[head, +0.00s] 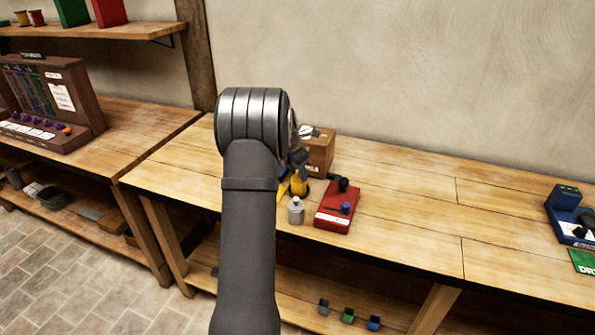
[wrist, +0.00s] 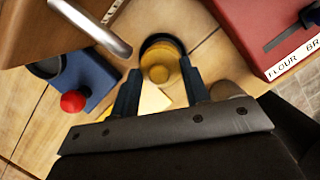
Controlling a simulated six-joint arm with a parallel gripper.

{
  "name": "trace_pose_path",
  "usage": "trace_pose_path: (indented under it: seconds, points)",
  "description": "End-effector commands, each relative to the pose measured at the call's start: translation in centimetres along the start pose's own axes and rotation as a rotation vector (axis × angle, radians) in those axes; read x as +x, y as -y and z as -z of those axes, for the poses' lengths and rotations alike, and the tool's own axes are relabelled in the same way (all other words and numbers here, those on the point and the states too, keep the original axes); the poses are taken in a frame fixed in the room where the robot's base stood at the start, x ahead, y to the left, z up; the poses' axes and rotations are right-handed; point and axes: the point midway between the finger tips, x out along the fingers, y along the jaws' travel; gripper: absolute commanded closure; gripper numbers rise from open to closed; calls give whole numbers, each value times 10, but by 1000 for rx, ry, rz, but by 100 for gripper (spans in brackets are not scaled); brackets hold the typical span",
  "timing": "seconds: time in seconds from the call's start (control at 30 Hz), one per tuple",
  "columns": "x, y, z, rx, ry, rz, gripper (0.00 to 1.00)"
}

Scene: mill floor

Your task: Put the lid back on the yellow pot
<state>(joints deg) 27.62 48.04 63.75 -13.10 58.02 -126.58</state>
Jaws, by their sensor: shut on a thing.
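The yellow pot (head: 300,187) stands on the workbench, just behind a small grey bottle, partly hidden by my arm and gripper in the head view. My gripper (head: 299,160) is directly above it, largely hidden by my arm. In the wrist view my two dark fingers (wrist: 161,75) close on a round yellow piece, which looks like the lid (wrist: 158,66). A dark round rim or opening shows around and beyond it. I cannot tell whether the lid touches the pot.
The grey bottle (head: 296,211) and a red lever box (head: 335,212) stand close to the pot. A wooden box (head: 320,152) is behind. A blue box with a red knob (wrist: 72,103) is close by in the wrist view. The bench's middle right is clear.

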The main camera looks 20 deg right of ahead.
Motion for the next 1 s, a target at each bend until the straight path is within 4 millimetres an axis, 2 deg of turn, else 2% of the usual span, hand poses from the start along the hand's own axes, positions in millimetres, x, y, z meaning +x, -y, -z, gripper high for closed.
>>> trace_pose_path:
  seconds: [0.17,0.2,0.3,0.53,0.63,1.0]
  points:
    - [0,0,0,0,0,0,80]
    - [0,0,0,0,0,0,54]
    - [0,0,0,0,0,0,34]
    - [0,0,0,0,0,0,31]
    - [0,0,0,0,0,0,11]
    - [-3,0,-1,0,1,-1,11]
